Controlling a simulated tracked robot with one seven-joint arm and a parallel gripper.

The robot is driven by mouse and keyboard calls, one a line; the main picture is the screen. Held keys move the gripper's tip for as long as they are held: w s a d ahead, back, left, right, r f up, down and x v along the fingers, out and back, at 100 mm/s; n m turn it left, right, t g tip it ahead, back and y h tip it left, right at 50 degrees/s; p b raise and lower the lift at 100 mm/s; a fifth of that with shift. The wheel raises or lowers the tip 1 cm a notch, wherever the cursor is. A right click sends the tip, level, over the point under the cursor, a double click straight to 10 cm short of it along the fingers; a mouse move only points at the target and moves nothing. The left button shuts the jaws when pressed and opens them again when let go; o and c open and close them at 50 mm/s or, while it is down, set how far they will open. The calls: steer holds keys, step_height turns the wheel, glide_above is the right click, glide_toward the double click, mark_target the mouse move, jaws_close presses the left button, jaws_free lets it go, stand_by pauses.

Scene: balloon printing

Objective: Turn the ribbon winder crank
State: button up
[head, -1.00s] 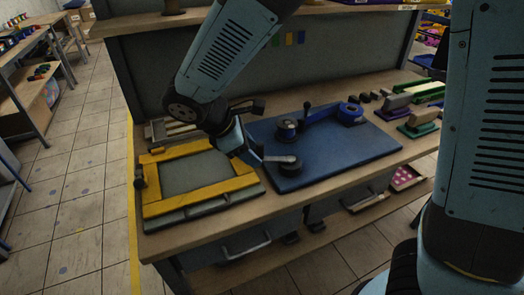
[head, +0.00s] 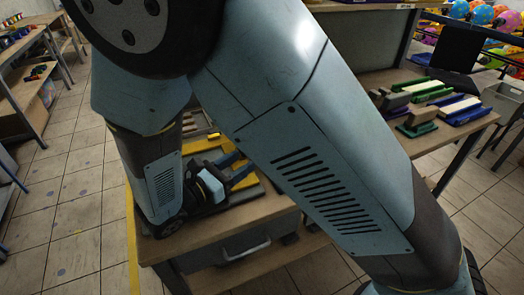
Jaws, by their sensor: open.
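My gripper (head: 238,172) is low over the left part of the workbench, in front of the yellow-framed screen. Its two blue fingers are apart, point right, and have nothing visible between them. The ribbon winder, its crank and the blue board are hidden behind my large arm link, which crosses the middle of the view. I cannot tell how far the fingers are from the crank. Only small pieces of the yellow frame (head: 213,136) show around my gripper.
The wooden workbench (head: 218,236) has a drawer with a metal handle (head: 246,250) in front. A grey bin (head: 504,100) and balloons (head: 481,14) stand beyond.

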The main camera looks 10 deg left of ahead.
steer(key=shift+x, duration=3.6)
jaws_close()
